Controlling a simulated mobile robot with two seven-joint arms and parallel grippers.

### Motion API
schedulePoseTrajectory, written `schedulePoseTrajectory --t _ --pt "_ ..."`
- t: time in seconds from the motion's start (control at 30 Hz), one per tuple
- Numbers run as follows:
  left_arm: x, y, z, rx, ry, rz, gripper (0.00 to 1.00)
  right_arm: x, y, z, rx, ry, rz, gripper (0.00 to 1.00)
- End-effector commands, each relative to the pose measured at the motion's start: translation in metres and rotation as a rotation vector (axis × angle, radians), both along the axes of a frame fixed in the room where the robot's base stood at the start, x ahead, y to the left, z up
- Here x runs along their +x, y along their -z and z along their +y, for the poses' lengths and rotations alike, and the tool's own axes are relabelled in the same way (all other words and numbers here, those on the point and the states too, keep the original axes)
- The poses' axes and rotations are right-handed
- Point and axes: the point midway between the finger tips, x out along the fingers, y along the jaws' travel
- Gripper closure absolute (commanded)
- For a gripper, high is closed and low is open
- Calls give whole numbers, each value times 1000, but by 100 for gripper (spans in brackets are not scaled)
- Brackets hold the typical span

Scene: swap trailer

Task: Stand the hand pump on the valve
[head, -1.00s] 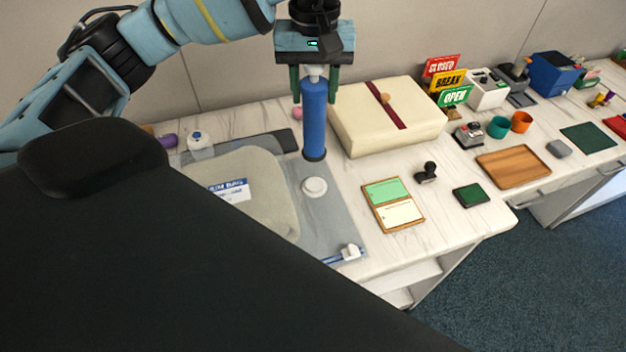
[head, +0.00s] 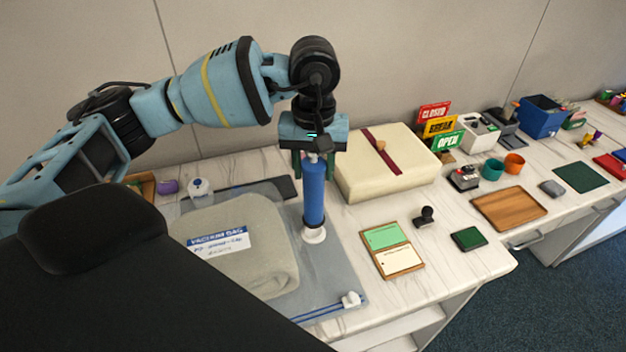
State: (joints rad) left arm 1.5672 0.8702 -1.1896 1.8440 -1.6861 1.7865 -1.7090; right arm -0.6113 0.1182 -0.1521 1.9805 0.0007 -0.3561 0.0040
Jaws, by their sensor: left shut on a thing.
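The blue hand pump (head: 314,194) is upright in the head view, held near its top by my left gripper (head: 313,160). The gripper is shut on it and points down. The pump's dark lower end is right at the white round valve (head: 314,236) and hides part of it. Whether the pump rests on the valve or hovers just above I cannot tell. The valve lies on the grey vacuum bag (head: 335,270), right of the folded beige bundle with the "VACUUM BAG" label (head: 217,241). My right gripper is not in view.
A cream box with a red band (head: 375,185) stands close behind and right of the pump. A green and white card board (head: 393,250), a stamp (head: 424,216) and an ink pad (head: 468,238) lie further right. A white-capped bottle (head: 200,190) stands at the left.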

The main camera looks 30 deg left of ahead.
Motion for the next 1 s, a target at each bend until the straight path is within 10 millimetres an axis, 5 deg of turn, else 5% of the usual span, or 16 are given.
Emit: schedulePoseTrajectory --t 0.3,0.7,0.73,0.87,1.0 --pt "0 34 1 1 -2 0 100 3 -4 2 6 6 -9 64" --pt "0 40 0 0 -1 2 100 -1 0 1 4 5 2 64" --pt "-1 40 0 1 -1 3 54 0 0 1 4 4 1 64" --pt "0 39 0 0 -1 1 37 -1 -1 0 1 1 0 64" --pt "0 39 0 0 -1 1 36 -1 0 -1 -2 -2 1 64"
